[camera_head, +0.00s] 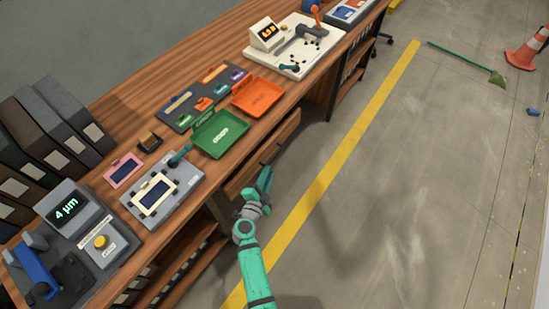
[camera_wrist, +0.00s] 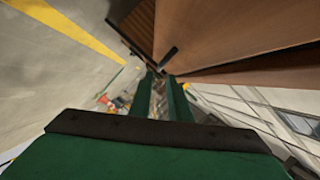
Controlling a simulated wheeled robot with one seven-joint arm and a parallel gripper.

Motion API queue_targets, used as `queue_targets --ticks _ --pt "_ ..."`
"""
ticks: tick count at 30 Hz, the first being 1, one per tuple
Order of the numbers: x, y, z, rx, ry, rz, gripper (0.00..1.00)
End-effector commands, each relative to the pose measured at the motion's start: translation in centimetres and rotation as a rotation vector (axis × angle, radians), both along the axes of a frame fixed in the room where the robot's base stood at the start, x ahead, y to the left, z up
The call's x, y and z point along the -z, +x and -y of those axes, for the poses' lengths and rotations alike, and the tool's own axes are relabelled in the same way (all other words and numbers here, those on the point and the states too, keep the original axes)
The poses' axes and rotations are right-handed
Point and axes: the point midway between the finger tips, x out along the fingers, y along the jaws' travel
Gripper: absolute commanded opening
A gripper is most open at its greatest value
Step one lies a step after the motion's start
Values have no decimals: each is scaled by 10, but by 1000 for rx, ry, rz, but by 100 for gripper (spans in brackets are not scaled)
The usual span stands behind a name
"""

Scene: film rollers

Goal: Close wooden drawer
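The wooden drawer (camera_head: 276,138) is under the front edge of the workbench, and its front appears to stand out a little past the tabletop. In the wrist view its brown wood (camera_wrist: 225,35) fills the upper right, with a dark bar-like handle (camera_wrist: 169,55) close beyond the fingertips. My gripper (camera_head: 265,178) is in front of the drawer's near part, over the floor side. In the wrist view my gripper (camera_wrist: 162,82) has two green fingers with a narrow gap between them and nothing held. Whether a fingertip touches the drawer cannot be told.
The wooden workbench (camera_head: 142,213) carries a green tray (camera_head: 219,133), an orange tray (camera_head: 257,96) and several devices. An open shelf (camera_head: 190,265) lies below it. The floor by the yellow line (camera_head: 322,180) is clear. An orange cone (camera_head: 525,50) stands far right.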

Motion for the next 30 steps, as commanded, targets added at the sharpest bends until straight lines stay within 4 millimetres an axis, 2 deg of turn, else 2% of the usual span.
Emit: queue_targets --ticks 9,15,21,30 --pt "10 51 15 1 -1 2 17" --pt "17 78 24 1 -1 2 17" --pt "20 90 28 0 -1 1 17" --pt "21 92 28 0 -2 2 17"
